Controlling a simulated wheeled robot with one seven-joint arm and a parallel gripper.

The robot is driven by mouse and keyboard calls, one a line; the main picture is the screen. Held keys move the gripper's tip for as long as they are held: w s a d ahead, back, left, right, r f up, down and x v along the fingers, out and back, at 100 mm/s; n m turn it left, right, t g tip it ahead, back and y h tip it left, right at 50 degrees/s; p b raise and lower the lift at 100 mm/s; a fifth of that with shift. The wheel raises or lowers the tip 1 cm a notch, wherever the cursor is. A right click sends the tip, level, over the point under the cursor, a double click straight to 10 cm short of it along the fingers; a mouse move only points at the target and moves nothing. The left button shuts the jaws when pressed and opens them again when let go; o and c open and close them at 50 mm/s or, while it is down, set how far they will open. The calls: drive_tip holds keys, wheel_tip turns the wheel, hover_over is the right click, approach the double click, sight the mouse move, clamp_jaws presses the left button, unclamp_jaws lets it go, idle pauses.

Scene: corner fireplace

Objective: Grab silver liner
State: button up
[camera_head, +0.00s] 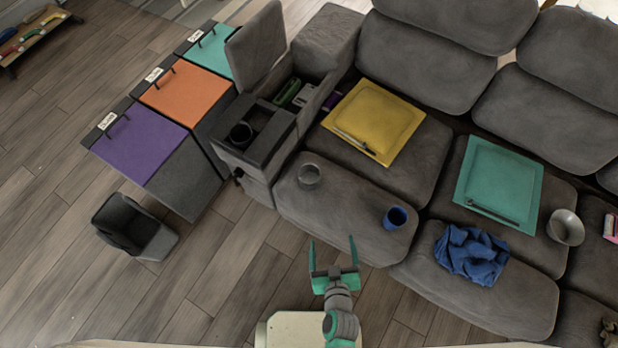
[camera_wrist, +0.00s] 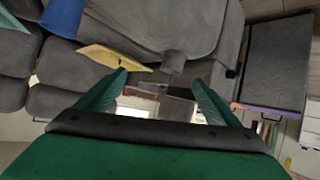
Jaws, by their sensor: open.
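The silver liner is most likely the small round grey cup-like piece (camera_head: 310,175) on the front of the left sofa seat. In the wrist view a small grey cylinder (camera_wrist: 173,62) beyond the fingers looks like the same piece, but it blends with the sofa. My gripper (camera_head: 331,240) is open and empty, in front of the sofa's front edge, below and a little right of the liner in the head view. Its two green fingers (camera_wrist: 161,82) stand wide apart in the wrist view. Nothing is between them at the tips.
A blue cup (camera_head: 395,217) stands right of the liner. A yellow tray (camera_head: 372,112) lies behind it. The open armrest console (camera_head: 262,122) with a dark cup hole is on the left. A silver bowl (camera_head: 565,227) and blue cloth (camera_head: 470,255) are farther right.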

drive_tip(key=w+f+n+y, duration=0.1)
drive_tip(key=w+f+y, duration=0.1)
drive_tip(key=w+f, duration=0.55)
drive_tip(key=n+y, duration=0.2)
drive_tip(key=y, duration=0.1)
approach(305, 167)
drive_tip(key=shift+x, duration=2.85)
drive_tip(key=shift+d, duration=0.1)
drive_tip(key=c, duration=1.2)
